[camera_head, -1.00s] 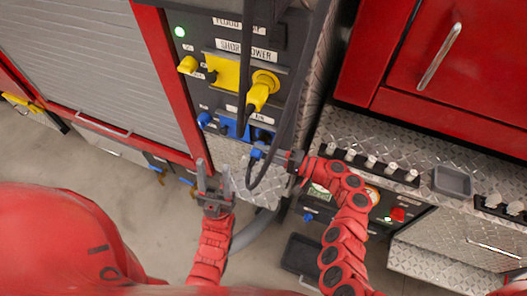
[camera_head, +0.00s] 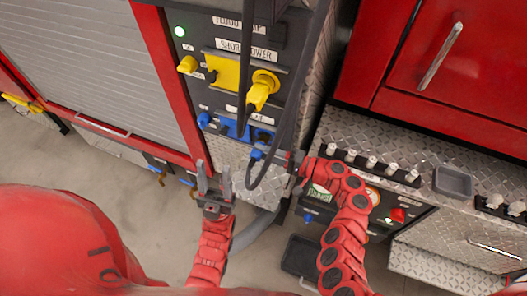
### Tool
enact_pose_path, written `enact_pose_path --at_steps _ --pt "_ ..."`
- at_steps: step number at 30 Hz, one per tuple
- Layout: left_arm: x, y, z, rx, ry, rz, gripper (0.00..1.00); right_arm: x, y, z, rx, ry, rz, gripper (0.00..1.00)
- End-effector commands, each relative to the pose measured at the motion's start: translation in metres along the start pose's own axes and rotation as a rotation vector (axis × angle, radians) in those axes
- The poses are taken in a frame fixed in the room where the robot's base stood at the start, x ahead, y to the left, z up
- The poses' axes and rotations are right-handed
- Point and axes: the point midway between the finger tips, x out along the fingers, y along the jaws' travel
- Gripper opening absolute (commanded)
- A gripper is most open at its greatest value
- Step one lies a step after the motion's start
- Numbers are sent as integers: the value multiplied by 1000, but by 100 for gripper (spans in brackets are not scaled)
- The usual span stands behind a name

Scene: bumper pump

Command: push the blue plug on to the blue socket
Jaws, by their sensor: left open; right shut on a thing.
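The blue plug (camera_head: 256,154) hangs at the end of a dark cable just below the blue socket (camera_head: 262,134) on the black panel. My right gripper (camera_head: 279,158) reaches in from the right and is shut on the blue plug. The plug looks apart from the socket by a small gap, though the cable partly covers this spot. My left gripper (camera_head: 214,184) is open and empty, pointing up in front of the diamond plate below the panel, to the left of the plug.
A yellow plug (camera_head: 262,90) sits in a yellow socket above. Dark cables (camera_head: 290,95) hang in front of the panel. A red cabinet (camera_head: 455,70) and a grey tray (camera_head: 453,182) on a metal ledge are at the right.

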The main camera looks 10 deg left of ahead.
Motion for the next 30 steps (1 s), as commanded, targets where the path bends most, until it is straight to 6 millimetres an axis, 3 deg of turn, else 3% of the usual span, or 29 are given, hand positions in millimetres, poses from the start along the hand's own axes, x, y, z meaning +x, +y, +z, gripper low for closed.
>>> enact_pose_path --at_steps 19,20,21,25,30 --pt "-7 0 1 0 0 0 50 0 0 -8 -2 1 -1 0" --pt "-6 0 1 0 0 0 50 0 -1 -8 -2 1 -1 45" --pt "-6 0 1 0 0 0 50 0 -1 -8 -2 1 -1 52" --pt "-6 0 1 0 0 0 50 0 0 -8 -1 1 -1 74" --pt "-6 0 1 0 0 0 50 0 0 -8 -1 1 -1 74"
